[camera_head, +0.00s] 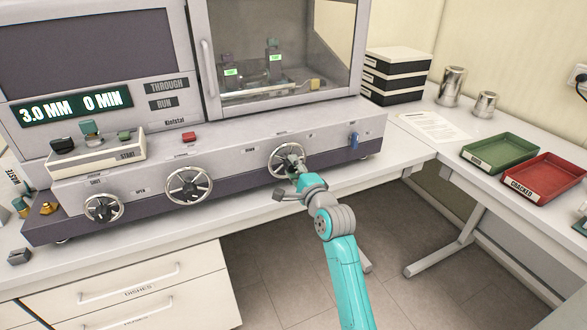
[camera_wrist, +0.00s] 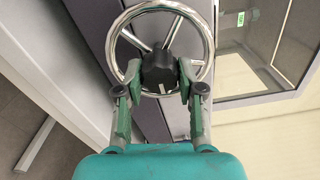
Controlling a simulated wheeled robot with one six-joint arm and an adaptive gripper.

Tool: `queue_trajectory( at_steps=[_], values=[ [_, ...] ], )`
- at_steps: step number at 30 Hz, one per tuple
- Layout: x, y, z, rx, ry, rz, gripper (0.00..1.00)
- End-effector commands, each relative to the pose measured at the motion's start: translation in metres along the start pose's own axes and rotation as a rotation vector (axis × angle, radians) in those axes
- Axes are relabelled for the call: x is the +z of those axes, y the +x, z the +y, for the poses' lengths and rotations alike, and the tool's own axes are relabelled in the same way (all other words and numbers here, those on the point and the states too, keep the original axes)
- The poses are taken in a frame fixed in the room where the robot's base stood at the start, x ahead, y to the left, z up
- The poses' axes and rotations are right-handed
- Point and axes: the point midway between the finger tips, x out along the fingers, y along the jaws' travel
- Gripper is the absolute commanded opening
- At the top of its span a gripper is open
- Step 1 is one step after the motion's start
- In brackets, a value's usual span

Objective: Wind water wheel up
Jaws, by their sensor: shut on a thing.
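The water wheel is the rightmost of three metal handwheels (camera_head: 273,160) on the front of the machine. Its chrome rim and spokes also show large in the wrist view (camera_wrist: 207,28). My gripper (camera_head: 294,172) is at this wheel, facing it from the front. In the wrist view my gripper (camera_wrist: 160,74) has its two green-padded fingers on either side of the dark central hub (camera_wrist: 158,66), shut on it. Small labels stand around the wheel; one to its left seems to read DOWN. The wheel's lower right part is hidden behind my gripper in the head view.
Two more handwheels, a middle one (camera_head: 189,187) and a left one (camera_head: 103,209), sit along the same panel. A blue lever (camera_head: 353,140) is right of the water wheel. A glazed chamber (camera_head: 283,50) is above. A display (camera_head: 75,107) reads 3.0 MM, 0 MIN.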

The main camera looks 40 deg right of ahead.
Motion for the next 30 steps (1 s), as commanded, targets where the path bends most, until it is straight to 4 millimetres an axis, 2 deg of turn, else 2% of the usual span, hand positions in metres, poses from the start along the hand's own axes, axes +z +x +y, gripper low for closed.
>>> queue_trajectory(
  at_steps=[11, 12, 14, 15, 25, 30],
  values=[
    [-0.001, 0.000, 0.001, 0.002, 0.002, 0.002, 0.03],
    [-0.001, 0.000, 0.001, 0.002, 0.002, 0.002, 0.45],
    [-0.001, 0.000, 0.001, 0.002, 0.002, 0.002, 0.60],
    [-0.001, 0.000, 0.001, 0.002, 0.002, 0.002, 0.63],
    [0.000, -0.002, 0.001, 0.001, 0.002, 0.001, 0.63],
    [-0.001, -0.020, 0.002, 0.002, 0.003, 0.002, 0.63]
  ],
)
